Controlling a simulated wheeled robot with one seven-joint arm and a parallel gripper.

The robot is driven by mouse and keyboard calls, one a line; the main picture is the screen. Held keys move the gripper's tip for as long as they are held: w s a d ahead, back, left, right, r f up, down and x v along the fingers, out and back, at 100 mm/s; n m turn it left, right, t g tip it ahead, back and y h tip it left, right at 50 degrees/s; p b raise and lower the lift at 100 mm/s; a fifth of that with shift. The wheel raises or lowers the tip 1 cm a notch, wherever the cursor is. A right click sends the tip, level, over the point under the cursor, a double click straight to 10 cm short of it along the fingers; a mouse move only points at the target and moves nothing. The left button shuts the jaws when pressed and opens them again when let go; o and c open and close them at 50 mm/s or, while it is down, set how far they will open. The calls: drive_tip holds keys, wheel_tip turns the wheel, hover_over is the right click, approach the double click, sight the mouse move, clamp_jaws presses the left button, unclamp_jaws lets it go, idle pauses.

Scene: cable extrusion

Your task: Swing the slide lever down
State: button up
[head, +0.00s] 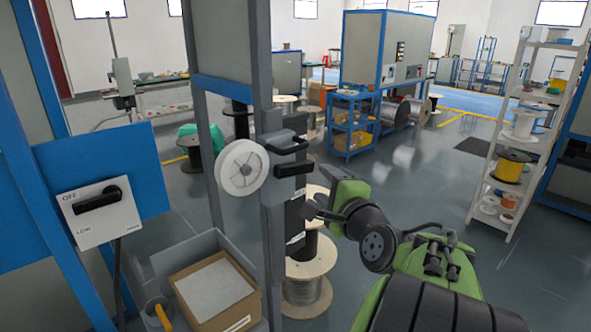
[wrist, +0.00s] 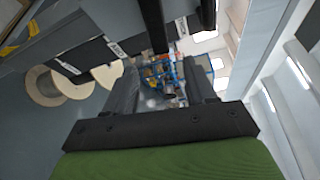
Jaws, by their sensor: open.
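A black lever-like handle (head: 284,141) sticks out to the right from a grey upright post, above a second dark piece (head: 292,169). I cannot tell for sure which is the slide lever. Below them is a dark vertical slide body (head: 292,215) with small white labels. My gripper (head: 322,204) is just right of this body, below the black handle. In the wrist view my gripper's two fingers stand apart with nothing between them (wrist: 160,78). Dark bars (wrist: 153,25) of the mechanism show beyond the fingertips there, near a white label (wrist: 116,48).
A white spool (head: 242,168) sits left of the post. A cardboard box (head: 212,290) in a grey bin stands below it, beside a switch box (head: 101,210). A large cable spool (head: 308,275) stands on the floor behind the post. Open floor lies to the right, before a white rack (head: 508,150).

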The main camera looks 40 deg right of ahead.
sight(309, 169)
drive_tip(key=x, duration=1.1)
drive_tip(key=shift+p, duration=0.3)
drive_tip(key=shift+a, duration=0.1)
clamp_jaws()
